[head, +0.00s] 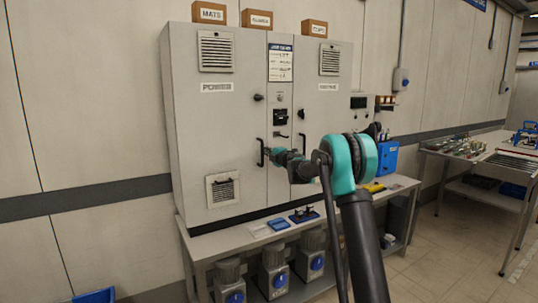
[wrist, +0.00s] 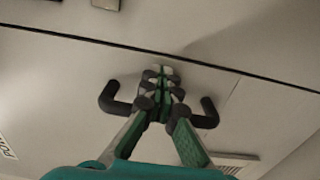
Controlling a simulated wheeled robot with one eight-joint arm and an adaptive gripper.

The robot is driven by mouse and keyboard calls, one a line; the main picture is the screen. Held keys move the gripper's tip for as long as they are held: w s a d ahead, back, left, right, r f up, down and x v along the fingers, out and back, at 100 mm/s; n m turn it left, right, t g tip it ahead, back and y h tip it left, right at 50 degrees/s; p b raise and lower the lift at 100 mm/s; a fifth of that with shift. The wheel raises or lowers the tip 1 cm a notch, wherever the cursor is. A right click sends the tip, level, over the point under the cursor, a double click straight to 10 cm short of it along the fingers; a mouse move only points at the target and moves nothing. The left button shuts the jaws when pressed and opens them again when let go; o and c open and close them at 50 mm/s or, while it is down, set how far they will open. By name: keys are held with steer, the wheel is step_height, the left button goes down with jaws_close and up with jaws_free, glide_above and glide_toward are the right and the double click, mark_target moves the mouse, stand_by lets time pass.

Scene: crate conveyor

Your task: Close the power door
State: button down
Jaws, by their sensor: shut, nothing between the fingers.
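The power door (head: 213,130) is the left door of the grey cabinet, with a vent and a label reading POWER. It looks flush or nearly flush with the cabinet front; a thin dark seam runs along its edge in the wrist view. Its black handle (head: 260,153) also shows in the wrist view (wrist: 118,103), with both ends visible and its middle hidden behind the fingers. My gripper (head: 272,154) is at the handle, and it also shows in the wrist view (wrist: 161,76). Its fingers are shut and hold nothing. I cannot tell whether they touch the handle or door.
The cabinet's right door (head: 325,120) appears shut. A bench (head: 205,242) carries the cabinet and small blue items. A blue box (head: 384,158) stands right of the cabinet. Several grey motor-like units (head: 272,273) stand underneath. A parts table (head: 497,170) is at right, with open floor before it.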

steer(key=shift+w+a+r+y, duration=0.25)
steer(key=shift+w+y, duration=0.05)
steer(key=shift+w, duration=0.2)
steer(key=shift+w, duration=0.1)
